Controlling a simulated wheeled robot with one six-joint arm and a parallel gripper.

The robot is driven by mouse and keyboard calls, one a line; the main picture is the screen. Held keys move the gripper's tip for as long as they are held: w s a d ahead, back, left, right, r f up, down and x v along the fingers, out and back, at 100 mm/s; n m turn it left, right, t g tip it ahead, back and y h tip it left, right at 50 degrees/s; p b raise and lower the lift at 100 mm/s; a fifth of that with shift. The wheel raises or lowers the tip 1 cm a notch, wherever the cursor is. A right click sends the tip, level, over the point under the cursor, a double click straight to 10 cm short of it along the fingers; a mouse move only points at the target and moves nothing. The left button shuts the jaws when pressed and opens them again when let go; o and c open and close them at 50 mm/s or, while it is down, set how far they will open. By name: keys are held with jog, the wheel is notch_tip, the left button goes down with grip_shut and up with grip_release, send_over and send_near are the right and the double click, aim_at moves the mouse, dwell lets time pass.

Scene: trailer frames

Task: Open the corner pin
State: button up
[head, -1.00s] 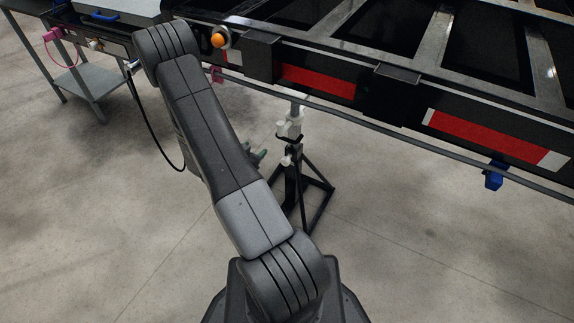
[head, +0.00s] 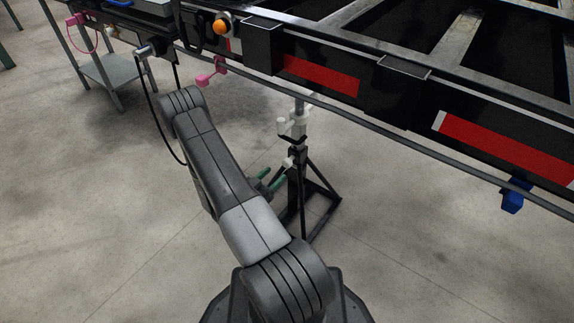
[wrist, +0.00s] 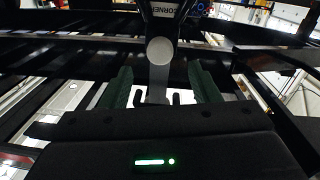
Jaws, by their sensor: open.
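In the wrist view a dark upright plate lettered "CORNE…" (wrist: 166,9) is at top centre, with the rest of its word cut off or unclear. Below it is a pale round knob end (wrist: 160,51) with a grey shank under it, which I take to be the corner pin. My gripper (wrist: 160,78) has its green fingers apart, one on each side of the shank, with no visible contact. In the head view my gripper (head: 271,180) shows only as green fingertips beside my arm, below the trailer frame. I cannot match the pin there.
The black trailer frame (head: 400,95) with red-and-white strips spans the upper right. A black stand (head: 318,205) is close beside my gripper. A pink handle (head: 210,76), orange knob (head: 220,27) and blue clamp (head: 515,195) are on the frame. Open floor lies lower left.

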aim_at(285, 165)
jog(key=b+x, duration=0.1)
jog(key=x, duration=0.7)
jog(key=shift+w, duration=0.15)
